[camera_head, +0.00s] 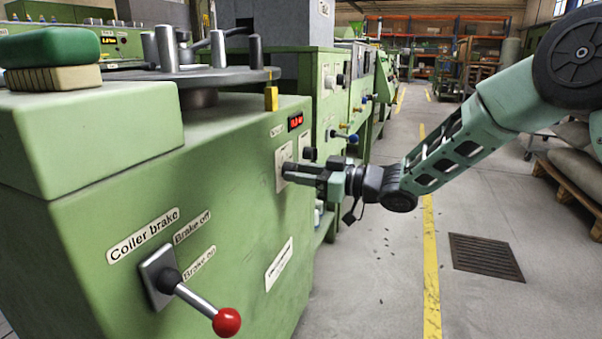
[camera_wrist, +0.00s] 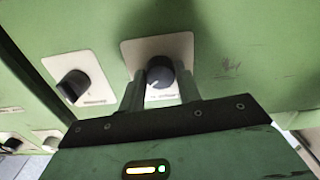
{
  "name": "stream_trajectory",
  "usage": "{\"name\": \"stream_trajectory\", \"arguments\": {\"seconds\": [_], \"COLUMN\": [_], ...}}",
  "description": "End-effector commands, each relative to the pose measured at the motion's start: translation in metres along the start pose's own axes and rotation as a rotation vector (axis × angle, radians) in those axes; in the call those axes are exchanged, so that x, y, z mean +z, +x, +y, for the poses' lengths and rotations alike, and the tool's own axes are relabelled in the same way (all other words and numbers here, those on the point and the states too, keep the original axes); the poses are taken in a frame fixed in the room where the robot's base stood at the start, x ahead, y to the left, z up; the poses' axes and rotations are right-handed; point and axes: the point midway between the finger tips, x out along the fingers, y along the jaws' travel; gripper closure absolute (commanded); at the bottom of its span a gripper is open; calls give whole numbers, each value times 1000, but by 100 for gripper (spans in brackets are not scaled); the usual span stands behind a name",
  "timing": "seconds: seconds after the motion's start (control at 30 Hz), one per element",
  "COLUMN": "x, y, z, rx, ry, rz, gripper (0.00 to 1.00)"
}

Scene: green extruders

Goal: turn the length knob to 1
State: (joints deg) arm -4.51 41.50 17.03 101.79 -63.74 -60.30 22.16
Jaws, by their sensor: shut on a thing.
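In the wrist view, a dark round knob (camera_wrist: 160,70) on a pale plate (camera_wrist: 188,47) sits between the two fingers of my gripper (camera_wrist: 160,82), which is shut on it. A small pale mark shows on the knob's face. The plate's lettering is too small to read, so I cannot tell whether this is the length knob or where it points. In the head view, my gripper (camera_head: 288,172) reaches the green machine's front from the right. It hides the held knob there, while part of the pale plate (camera_head: 281,160) shows behind it.
A second dark knob (camera_wrist: 74,86) on its own plate is left of my gripper in the wrist view. In the head view, a red-tipped brake lever (camera_head: 200,300) juts out at lower front. A red display (camera_head: 295,121) sits above.

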Motion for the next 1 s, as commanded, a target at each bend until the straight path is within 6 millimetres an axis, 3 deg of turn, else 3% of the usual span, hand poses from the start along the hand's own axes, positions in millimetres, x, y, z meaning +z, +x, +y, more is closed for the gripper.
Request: {"name": "stream_trajectory", "arguments": {"seconds": [1.0], "x": [3], "y": [0], "z": [1], "rx": [-2], "ry": [-917], "rz": [0], "gripper": [90]}}
